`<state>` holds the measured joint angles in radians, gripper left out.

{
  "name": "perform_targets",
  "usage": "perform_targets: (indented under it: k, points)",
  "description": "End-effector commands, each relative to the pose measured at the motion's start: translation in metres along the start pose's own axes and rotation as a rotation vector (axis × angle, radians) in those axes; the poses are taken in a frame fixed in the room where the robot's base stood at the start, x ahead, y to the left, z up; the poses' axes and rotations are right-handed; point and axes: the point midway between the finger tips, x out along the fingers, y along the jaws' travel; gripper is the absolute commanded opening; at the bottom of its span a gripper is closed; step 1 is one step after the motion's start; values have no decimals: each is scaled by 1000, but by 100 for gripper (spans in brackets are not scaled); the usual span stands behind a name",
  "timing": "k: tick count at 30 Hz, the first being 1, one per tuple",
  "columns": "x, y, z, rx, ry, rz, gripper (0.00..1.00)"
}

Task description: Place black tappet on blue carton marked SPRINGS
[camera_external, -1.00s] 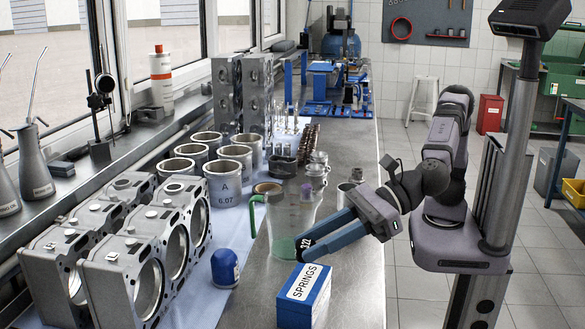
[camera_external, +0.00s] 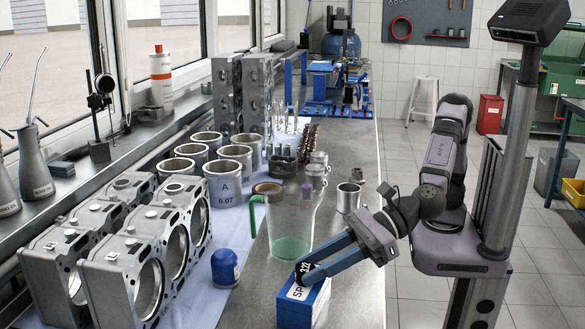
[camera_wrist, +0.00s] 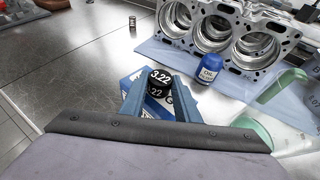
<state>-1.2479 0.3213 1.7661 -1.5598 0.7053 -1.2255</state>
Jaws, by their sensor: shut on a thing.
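The black tappet (camera_external: 302,270), with white 322 markings, is between the blue fingertips of my gripper (camera_external: 310,269), which is shut on it. It also shows in the wrist view (camera_wrist: 160,82) between the fingers (camera_wrist: 160,93), marked 3.22. The blue carton (camera_external: 303,311) stands near the bench's front, directly below the tappet. Its white SPRINGS label is partly hidden by the gripper and tappet. In the wrist view the carton (camera_wrist: 129,83) shows behind and beside the fingers. I cannot tell whether the tappet touches the carton's top.
A clear jug with green liquid (camera_external: 291,247) stands close behind the carton. A blue capped filter (camera_external: 225,268) is to the left. Engine blocks (camera_external: 150,250) and cylinder liners (camera_external: 222,188) fill the left side. A metal cylinder (camera_external: 348,197) is behind my gripper. The bench right of the carton is bare.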

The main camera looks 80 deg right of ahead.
Motion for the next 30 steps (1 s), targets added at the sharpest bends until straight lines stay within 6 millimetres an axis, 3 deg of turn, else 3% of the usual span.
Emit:
perform_targets:
  k: [1,2,4,17,23,30]
  points:
    - [1,0,-3,0,0,0,6]
    - [1,0,-2,0,0,0,33]
    - [1,0,-1,0,0,0,47]
    - [-2,0,4,0,0,0,47]
    - [-26,1,2,0,-2,3,47]
    - [-70,2,2,0,-2,5,47]
